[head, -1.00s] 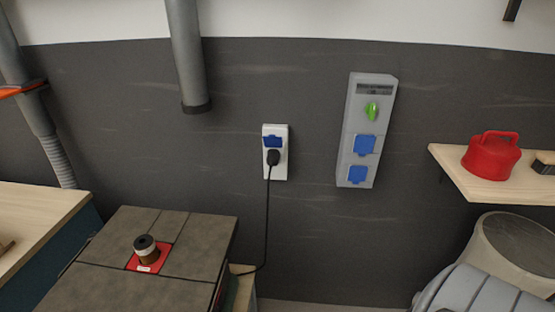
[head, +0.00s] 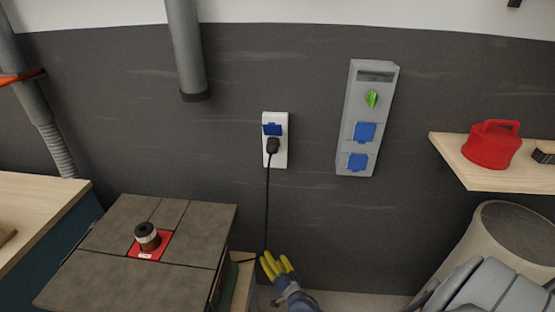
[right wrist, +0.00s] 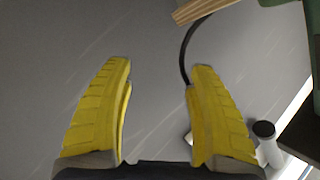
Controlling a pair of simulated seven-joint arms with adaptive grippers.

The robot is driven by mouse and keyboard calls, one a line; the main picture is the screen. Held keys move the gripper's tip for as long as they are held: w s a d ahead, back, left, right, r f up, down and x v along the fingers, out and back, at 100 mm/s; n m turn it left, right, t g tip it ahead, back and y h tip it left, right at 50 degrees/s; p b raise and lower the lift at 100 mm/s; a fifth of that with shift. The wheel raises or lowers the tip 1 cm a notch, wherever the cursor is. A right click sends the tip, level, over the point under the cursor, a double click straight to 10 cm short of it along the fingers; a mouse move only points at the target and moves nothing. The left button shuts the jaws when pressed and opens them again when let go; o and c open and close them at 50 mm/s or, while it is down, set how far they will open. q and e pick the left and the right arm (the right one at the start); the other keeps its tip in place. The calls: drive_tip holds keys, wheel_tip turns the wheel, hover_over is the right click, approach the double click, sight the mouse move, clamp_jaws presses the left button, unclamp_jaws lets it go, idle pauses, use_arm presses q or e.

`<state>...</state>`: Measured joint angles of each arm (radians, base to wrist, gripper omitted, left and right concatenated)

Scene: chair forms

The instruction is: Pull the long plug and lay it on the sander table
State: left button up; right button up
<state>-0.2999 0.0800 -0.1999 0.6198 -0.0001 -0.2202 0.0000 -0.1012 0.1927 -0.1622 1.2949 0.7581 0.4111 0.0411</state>
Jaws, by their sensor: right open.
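The black plug (head: 273,146) sits in the lower socket of the white wall outlet (head: 280,162), under a blue flap. Its black cable (head: 267,205) hangs down to the sander table's right side. The sander table (head: 120,270) has a grey tiled top with a red plate and a spindle. My right gripper (head: 276,262) has yellow fingers and is low in front of the wall, below the plug and right of the table. In the right wrist view its fingers (right wrist: 160,75) are apart and empty, with the cable (right wrist: 187,50) near the right fingertip. My left gripper is not in view.
A grey socket box (head: 364,120) with a green switch and blue flaps is on the wall to the right. A shelf (head: 468,167) holds a red can (head: 491,145). A grey pipe (head: 184,50) hangs above the sander table. The wall around the outlet is clear.

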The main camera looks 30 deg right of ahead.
sight(272, 150)
drive_tip(key=w+d+r+m+t+h, duration=0.1)
drive_tip(key=w+d+r+m+h, duration=0.15)
drive_tip(key=r+m, duration=0.45)
drive_tip(key=w+d+r+m+h, duration=0.1)
drive_tip(key=r+m+h, duration=0.3)
drive_tip(key=r, duration=0.7)
drive_tip(key=w+d+r+m+t+h, duration=0.1)
drive_tip(key=w+d+r+m+h, duration=0.15)
drive_tip(key=r+m, duration=0.45)
drive_tip(key=a+r+m+g, duration=0.1)
drive_tip(key=r+m, duration=0.4)
drive_tip(key=s+a+r+m+g, duration=0.1)
drive_tip(key=r+m+g, duration=0.1)
drive_tip(key=r+m, duration=0.2)
drive_tip(key=a+r+m+g+h, duration=0.1)
drive_tip(key=r+m, duration=0.4)
drive_tip(key=r, duration=0.3)
drive_tip(key=shift+s+a+r+m+g, duration=0.15)
drive_tip(key=shift+s+a+m+g, duration=0.1)
drive_tip(key=shift+s+m+g, duration=0.1)
drive_tip(key=shift+s+a+r+m+y, duration=0.1)
drive_tip(key=shift+a+r+m+y, duration=0.35)
drive_tip(key=shift+a+r, duration=0.1)
drive_tip(key=shift+x, duration=4.5)
drive_tip(key=shift+r, duration=0.15)
